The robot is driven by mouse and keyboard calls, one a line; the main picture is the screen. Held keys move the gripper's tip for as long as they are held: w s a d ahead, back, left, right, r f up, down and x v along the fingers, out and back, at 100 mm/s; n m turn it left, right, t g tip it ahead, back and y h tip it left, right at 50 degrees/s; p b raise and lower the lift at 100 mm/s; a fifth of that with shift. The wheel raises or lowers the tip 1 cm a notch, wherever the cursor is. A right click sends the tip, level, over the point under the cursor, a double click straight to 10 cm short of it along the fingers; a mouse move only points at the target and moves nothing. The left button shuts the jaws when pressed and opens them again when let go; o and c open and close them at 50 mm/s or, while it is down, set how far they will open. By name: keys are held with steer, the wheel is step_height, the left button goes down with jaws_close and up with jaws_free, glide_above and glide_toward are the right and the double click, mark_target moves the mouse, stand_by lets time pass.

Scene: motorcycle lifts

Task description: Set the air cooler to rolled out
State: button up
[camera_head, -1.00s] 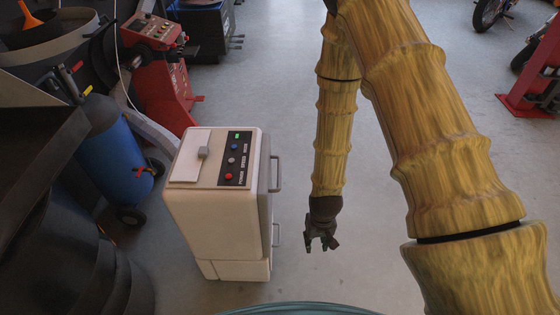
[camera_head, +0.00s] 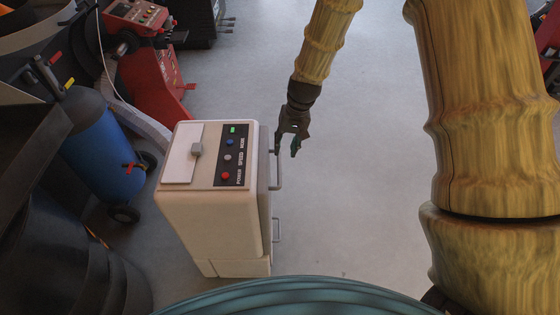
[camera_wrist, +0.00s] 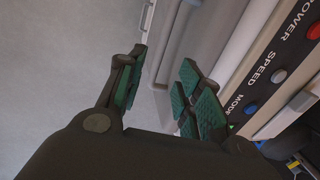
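The air cooler (camera_head: 218,215) is a beige upright box on the floor, with a dark control panel (camera_head: 231,158) on top. Two grey bar handles, an upper one (camera_head: 277,168) and a lower one (camera_head: 276,230), stick out from its right side. My gripper (camera_head: 289,150) is open and empty, by the upper handle's far end; I cannot tell whether it touches. In the wrist view my gripper (camera_wrist: 165,95) has its green-padded fingers spread beside the panel's edge (camera_wrist: 270,75). Pale bars show beyond the fingers.
A blue cylinder on wheels (camera_head: 98,145) stands left of the cooler, with dark bins (camera_head: 60,250) in front of it. A red machine (camera_head: 150,75) stands behind. The floor to the right (camera_head: 370,150) is clear.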

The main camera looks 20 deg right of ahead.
mark_target(280, 165)
steer(key=shift+w+a+f+p, duration=0.15)
steer(key=shift+a+f, duration=0.1)
steer(key=shift+f, duration=1.1)
steer(key=shift+a+f+p, duration=0.1)
steer(key=shift+a+f, duration=0.2)
steer(key=shift+f, duration=1.1)
steer(key=shift+w+a+f+p, duration=0.15)
steer(key=shift+a+f, duration=0.1)
steer(key=shift+f, duration=1.1)
steer(key=shift+s, duration=0.1)
jaws_close()
